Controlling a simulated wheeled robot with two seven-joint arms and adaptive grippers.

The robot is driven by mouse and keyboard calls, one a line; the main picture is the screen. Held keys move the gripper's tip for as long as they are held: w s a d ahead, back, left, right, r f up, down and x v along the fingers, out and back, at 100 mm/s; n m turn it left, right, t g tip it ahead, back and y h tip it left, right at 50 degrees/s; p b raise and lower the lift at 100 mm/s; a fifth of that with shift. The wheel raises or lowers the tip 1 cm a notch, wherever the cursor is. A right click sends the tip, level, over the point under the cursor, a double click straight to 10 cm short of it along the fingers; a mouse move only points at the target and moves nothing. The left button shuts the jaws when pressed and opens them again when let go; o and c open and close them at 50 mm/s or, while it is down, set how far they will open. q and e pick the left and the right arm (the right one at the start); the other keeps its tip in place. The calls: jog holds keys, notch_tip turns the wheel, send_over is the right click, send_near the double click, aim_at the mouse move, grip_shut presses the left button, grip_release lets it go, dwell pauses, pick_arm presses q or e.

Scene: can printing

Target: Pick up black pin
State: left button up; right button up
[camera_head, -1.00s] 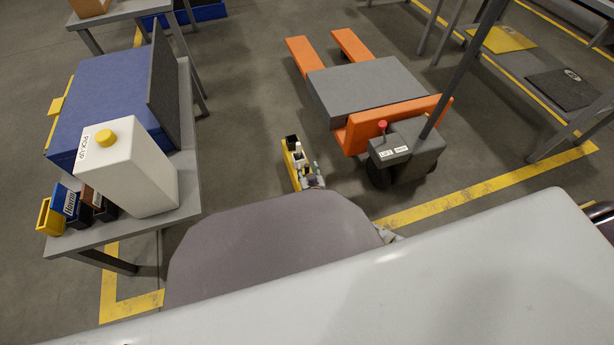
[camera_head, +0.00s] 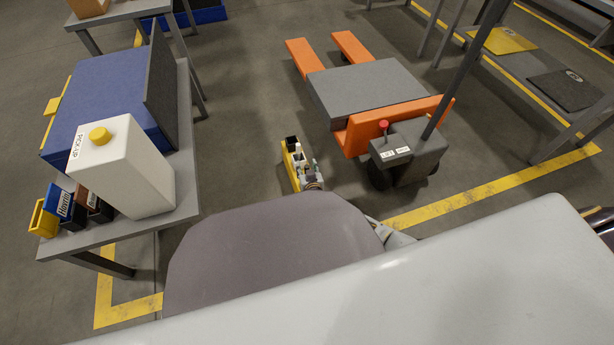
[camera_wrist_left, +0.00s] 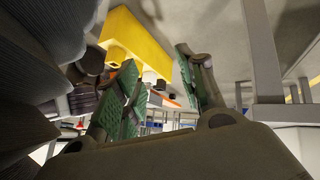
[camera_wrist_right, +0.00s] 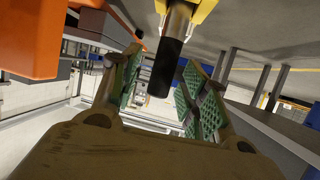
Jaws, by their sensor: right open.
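In the right wrist view a black pin (camera_wrist_right: 166,66), a dark cylinder, joins a yellow part (camera_wrist_right: 202,8) at the top. My right gripper (camera_wrist_right: 160,62) is open, its green-padded fingers on either side of the pin; whether they touch it I cannot tell. In the head view the yellow holder (camera_head: 291,172), with small black and white pieces, is beside my right gripper (camera_head: 311,174). In the left wrist view my left gripper (camera_wrist_left: 160,64) is open and seems empty. A yellow block (camera_wrist_left: 135,42) with dark and white round pieces is beyond it. The left gripper is hidden in the head view.
An orange pallet jack with a grey platform (camera_head: 368,88) stands just beyond the holder. At left a grey table (camera_head: 186,205) bears a white PICK-UP box (camera_head: 125,170), a blue case (camera_head: 105,105) and small bins (camera_head: 70,207). Open floor lies between.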

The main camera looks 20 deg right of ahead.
pick_arm(q)
jog(key=shift+s, duration=0.1)
pick_arm(e)
grip_shut()
pick_arm(q)
jog(key=shift+s+f, duration=0.3)
jog(key=shift+s, duration=0.1)
jog(key=shift+w+r, duration=0.1)
jog(key=shift+w, duration=0.1)
